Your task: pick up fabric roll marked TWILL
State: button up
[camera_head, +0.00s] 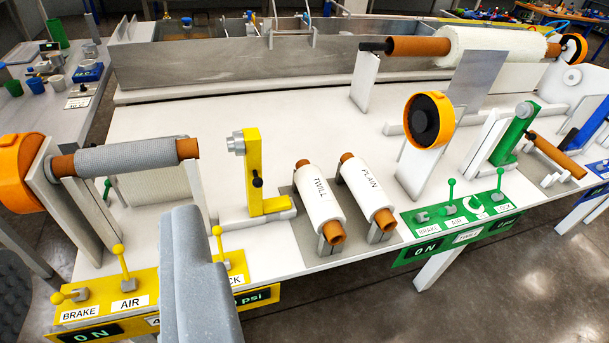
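The fabric roll marked TWILL (317,195) is a white roll on a brown core. It lies on a stand on a grey plate near the table's front edge, left of a similar roll marked PLAIN (366,188). The two rolls lie side by side with a gap between them. A grey part of my gripper (188,225) shows at the bottom, left of the TWILL roll and apart from it. It covers part of the yellow control panel. Only this one grey part is clear, so I cannot tell whether the gripper is open or shut.
A yellow bracket (255,175) stands just left of the TWILL roll. A grey fabric roll (125,158) hangs at left by an orange wheel. Right are an orange-rimmed wheel (428,122) and a green lever panel (465,216). White table behind the rolls is clear.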

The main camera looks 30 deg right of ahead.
aim_at(327, 218)
jog(key=z, duration=0.45)
jog(key=i, duration=1.05)
jog(key=z, duration=0.8)
